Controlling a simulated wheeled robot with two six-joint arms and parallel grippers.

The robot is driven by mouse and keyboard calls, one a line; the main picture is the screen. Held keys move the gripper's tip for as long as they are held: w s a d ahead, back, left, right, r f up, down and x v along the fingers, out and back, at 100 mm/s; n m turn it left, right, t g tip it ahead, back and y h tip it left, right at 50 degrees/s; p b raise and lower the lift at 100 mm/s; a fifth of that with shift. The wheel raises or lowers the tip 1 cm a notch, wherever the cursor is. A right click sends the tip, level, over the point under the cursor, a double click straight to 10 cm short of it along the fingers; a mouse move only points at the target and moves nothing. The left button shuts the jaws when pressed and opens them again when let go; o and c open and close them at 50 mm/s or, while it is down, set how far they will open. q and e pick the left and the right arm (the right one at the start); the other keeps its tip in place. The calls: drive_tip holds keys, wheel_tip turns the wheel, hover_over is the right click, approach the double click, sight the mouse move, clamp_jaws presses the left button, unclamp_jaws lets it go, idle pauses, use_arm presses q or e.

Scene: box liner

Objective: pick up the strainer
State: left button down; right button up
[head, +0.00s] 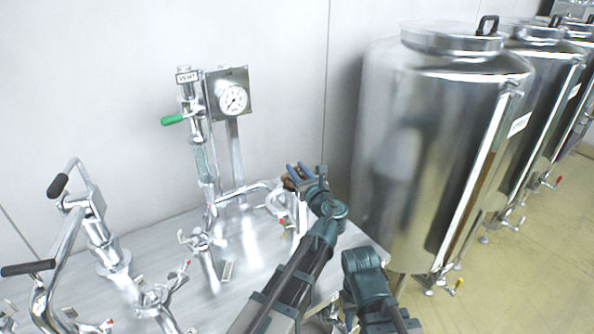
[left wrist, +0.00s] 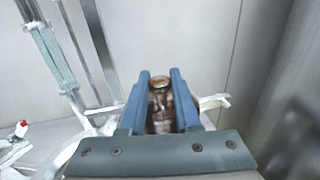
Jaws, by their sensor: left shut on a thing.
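My left gripper (head: 296,172) is above the back right part of the bench, beside the tank. Its two blue fingers (left wrist: 160,96) are shut on a small shiny brown and metallic piece (left wrist: 159,102), which I take to be the strainer. The fingers cover its sides, and its full shape is hidden. In the head view only a little brown shows between the fingers. Parts of my right arm show at the bottom, but I see no right fingers.
A large steel tank (head: 420,150) stands close to the right of my left gripper. A pressure gauge (head: 233,99) and a green-handled valve (head: 173,120) rise at left. Clamped pipe fittings (head: 107,246) crowd the metal bench (head: 262,252). A wall is behind.

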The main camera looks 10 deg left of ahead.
wheel_tip(320, 180, up, 16)
drive_tip(key=p, duration=1.5)
drive_tip(key=shift+r+p, duration=0.25)
drive_tip(key=shift+p, duration=0.15)
drive_tip(key=shift+f, duration=0.1)
wheel_tip(320, 180, down, 3)
drive_tip(key=b, duration=0.3)
drive_tip(key=shift+f, duration=0.1)
